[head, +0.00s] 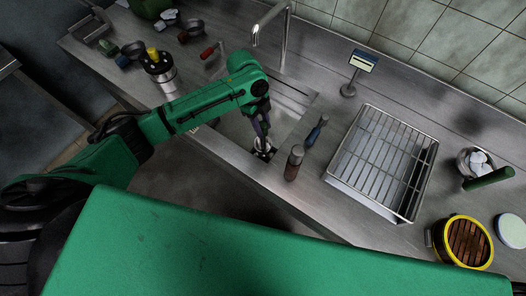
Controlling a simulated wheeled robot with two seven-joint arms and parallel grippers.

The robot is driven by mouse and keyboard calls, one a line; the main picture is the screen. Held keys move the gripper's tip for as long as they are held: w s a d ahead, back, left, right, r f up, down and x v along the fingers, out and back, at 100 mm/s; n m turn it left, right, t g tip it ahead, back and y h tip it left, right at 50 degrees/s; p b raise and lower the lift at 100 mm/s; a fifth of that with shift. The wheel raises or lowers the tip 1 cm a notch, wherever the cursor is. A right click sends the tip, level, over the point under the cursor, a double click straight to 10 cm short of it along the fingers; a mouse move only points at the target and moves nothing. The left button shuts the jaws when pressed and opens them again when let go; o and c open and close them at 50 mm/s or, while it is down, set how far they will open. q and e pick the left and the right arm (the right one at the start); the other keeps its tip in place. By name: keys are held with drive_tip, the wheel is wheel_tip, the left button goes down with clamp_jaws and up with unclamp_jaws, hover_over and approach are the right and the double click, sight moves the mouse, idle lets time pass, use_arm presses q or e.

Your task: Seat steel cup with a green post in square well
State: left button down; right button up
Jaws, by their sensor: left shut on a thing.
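My left gripper (262,130) reaches down over the sink from the left and is shut. Just below its fingertips is a small steel cup (264,145), with dark parts around its lower end. The fingers cover its top, so I cannot make out a green post. The sink basin (231,128) is a square-cornered well in the steel counter, partly hidden by my arm. I cannot tell whether the cup touches anything beneath it. My right gripper is not in view.
A red-brown bottle (293,165) and blue-handled tool (316,131) are close on the right, before a wire rack (345,148). A yellow-rimmed steamer (441,233) is farther right.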

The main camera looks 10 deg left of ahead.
use_arm(q)
drive_tip(key=shift+f+b, duration=0.65)
drive_tip(key=shift+f, duration=0.85)
drive_tip(key=shift+f+b, duration=0.65)
drive_tip(key=shift+f, duration=0.4)
drive_tip(key=shift+c, duration=2.2)
unclamp_jaws()
drive_tip(key=b+v, duration=0.2)
drive_tip(key=v, duration=1.2)
drive_tip(key=shift+r, duration=0.35)
